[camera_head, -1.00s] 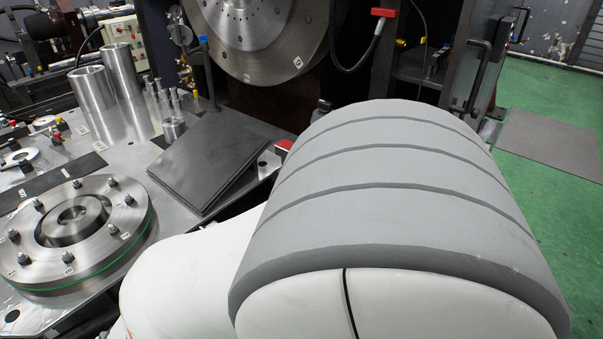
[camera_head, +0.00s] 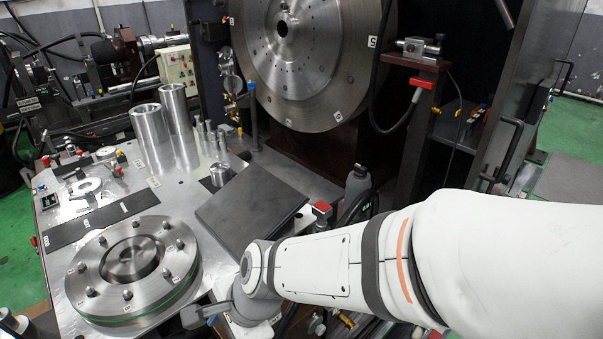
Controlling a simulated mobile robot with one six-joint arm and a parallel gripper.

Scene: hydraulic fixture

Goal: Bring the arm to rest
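My white and grey arm (camera_head: 330,268) reaches in from the right side and stretches left across the front of the metal bench. Its wrist (camera_head: 257,285) is beside the right edge of the bolted round flange, at the bench's front. A small dark grey piece at the wrist's end, which looks like part of my gripper (camera_head: 203,313), shows low in front of the flange. Its fingertips cannot be made out, nor whether it holds anything.
The bolted flange (camera_head: 133,262) lies on the bench. A dark slanted plate (camera_head: 252,208) is behind my wrist. Steel cylinders (camera_head: 176,122) stand farther back. A large round disc (camera_head: 290,75) faces forward.

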